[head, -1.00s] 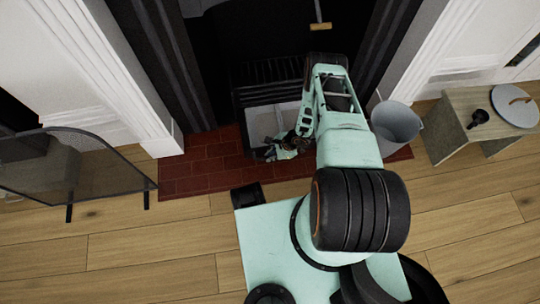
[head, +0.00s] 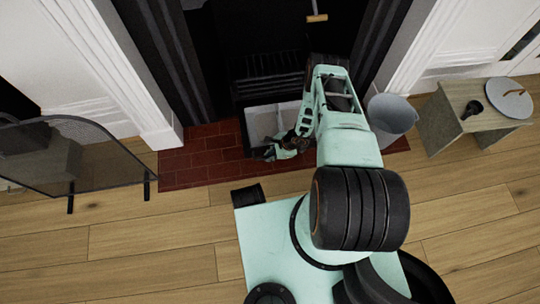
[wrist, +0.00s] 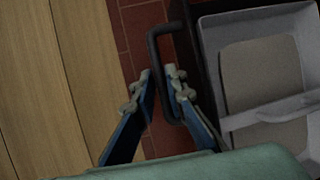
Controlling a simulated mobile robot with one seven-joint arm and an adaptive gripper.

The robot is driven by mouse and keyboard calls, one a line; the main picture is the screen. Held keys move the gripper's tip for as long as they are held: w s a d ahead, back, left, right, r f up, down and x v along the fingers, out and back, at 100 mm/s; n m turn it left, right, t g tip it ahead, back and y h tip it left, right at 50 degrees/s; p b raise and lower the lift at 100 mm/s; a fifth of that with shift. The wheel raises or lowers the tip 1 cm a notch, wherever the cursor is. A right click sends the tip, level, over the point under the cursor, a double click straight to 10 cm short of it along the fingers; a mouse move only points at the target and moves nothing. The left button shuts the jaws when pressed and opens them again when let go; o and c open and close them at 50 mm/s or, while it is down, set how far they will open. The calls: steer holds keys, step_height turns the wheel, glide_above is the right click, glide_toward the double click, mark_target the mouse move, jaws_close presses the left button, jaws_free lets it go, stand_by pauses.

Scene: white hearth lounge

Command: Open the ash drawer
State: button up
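The ash drawer (head: 262,122) is a pale grey tray that sticks out from under the dark grate, partly open with its inside showing. In the wrist view the drawer (wrist: 211,60) is at the right, with a darker grey patch inside. Its black bar handle (wrist: 154,48) runs between my fingers. My gripper (wrist: 160,80) has one finger on each side of the handle, closed in tight around it. In the head view my gripper (head: 279,149) is at the drawer's front, and my arm hides part of the drawer's right side.
A red brick hearth (head: 195,160) lies below the drawer, with wood floor (head: 140,245) in front. A grey bucket (head: 393,118) stands right of my arm. A low table (head: 450,125) is farther right. A mesh fire screen (head: 110,165) stands at the left.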

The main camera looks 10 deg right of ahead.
steer(key=o, duration=0.3)
steer(key=v, duration=1.2)
steer(key=shift+a, duration=0.1)
stand_by(0.3)
